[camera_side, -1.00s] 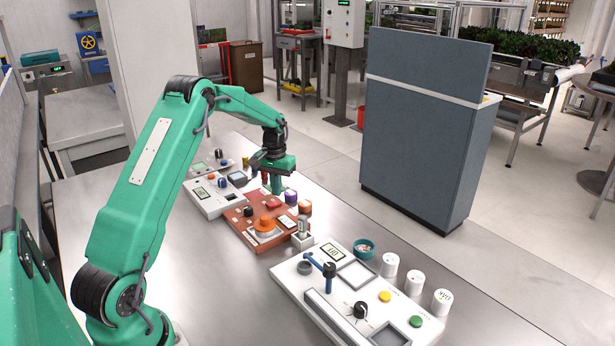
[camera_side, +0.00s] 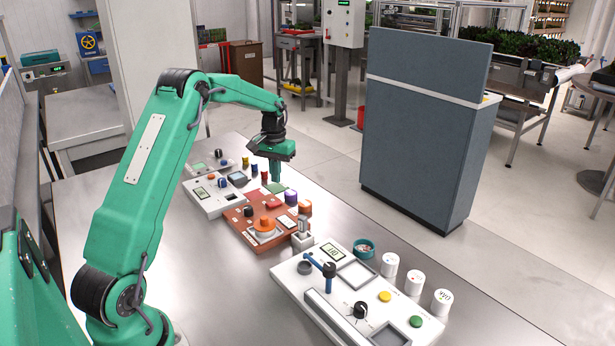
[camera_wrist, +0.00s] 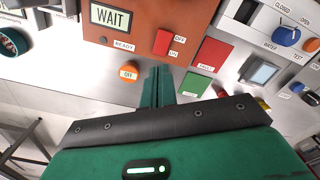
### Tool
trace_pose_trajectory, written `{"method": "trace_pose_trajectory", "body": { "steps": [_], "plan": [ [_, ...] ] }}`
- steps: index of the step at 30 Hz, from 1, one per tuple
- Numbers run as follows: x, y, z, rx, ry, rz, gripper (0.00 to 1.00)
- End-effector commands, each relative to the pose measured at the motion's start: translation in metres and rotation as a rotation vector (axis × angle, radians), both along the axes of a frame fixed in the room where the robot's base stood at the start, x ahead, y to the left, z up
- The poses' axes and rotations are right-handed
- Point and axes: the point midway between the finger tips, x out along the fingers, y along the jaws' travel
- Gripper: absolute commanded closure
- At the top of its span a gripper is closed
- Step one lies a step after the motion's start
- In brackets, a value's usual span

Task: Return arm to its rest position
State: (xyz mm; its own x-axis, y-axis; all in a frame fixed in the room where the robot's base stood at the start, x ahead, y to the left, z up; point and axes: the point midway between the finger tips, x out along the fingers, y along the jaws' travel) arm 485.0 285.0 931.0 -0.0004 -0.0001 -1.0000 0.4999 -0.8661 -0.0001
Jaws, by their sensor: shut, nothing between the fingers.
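My arm is green with dark joints and reaches over the steel table from the left in the side view. My gripper (camera_side: 276,178) points down above the far part of the orange-brown panel (camera_side: 240,214), with nothing held. In the wrist view my gripper's fingers (camera_wrist: 158,84) are together and empty, close to the panel's edge.
A white panel (camera_side: 290,275) with a blue lever (camera_side: 318,264) lies nearer on the table. White cups (camera_side: 390,265) and a teal bowl (camera_side: 364,249) stand beside it. Another light panel (camera_side: 205,205) lies beyond the orange-brown one. The table's near left part is clear.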

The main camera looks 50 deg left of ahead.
Motion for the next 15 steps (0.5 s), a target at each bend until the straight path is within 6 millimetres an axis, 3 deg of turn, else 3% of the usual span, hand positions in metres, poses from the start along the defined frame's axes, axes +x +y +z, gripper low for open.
{"method": "trace_pose_trajectory", "body": {
  "steps": [8, 15],
  "plan": [
    [0.000, -0.001, 0.002, 0.001, -0.003, -0.002, 1.00],
    [-0.002, -0.019, 0.023, 0.014, -0.024, -0.027, 1.00]
  ]
}}
